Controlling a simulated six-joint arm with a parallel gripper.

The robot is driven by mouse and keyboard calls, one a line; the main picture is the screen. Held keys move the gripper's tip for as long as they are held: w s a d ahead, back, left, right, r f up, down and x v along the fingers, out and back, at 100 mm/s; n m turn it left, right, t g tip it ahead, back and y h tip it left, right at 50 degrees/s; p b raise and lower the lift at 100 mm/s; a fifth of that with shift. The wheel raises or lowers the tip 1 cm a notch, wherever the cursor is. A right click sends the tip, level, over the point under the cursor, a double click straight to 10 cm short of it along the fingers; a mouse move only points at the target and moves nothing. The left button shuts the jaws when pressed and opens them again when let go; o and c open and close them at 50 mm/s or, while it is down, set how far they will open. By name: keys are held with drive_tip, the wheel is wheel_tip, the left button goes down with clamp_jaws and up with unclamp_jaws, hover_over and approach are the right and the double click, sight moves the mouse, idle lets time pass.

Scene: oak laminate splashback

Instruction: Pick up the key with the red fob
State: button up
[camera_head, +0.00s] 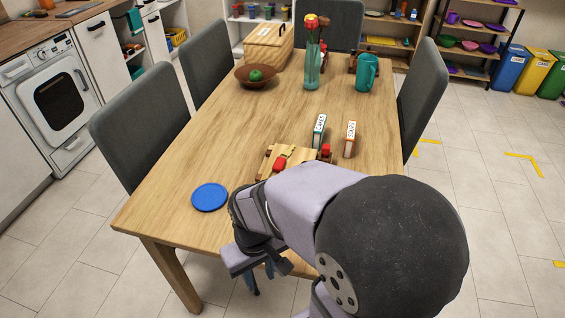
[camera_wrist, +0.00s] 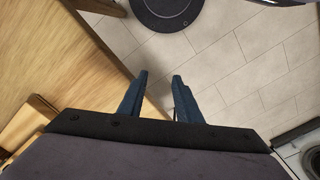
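I cannot make out a key for certain in either view. In the head view a wooden tray-like piece (camera_head: 267,163) lies on the table just beyond my arm, partly hidden by it. A small red item (camera_head: 281,163) lies on it, and another red item (camera_head: 325,151) is at its right end; both are too small to identify. My gripper (camera_wrist: 160,77) shows two dark blue fingers, apart and empty, over the floor beside the table edge. In the head view it is below the near table edge, mostly hidden behind my arm.
A blue plate (camera_head: 209,197) lies at the near left of the table (camera_head: 217,127). Two small upright boxes, one teal (camera_head: 319,131) and one orange (camera_head: 349,139), stand beyond the tray. Chairs flank the table.

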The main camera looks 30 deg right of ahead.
drive_tip(key=o, duration=0.4)
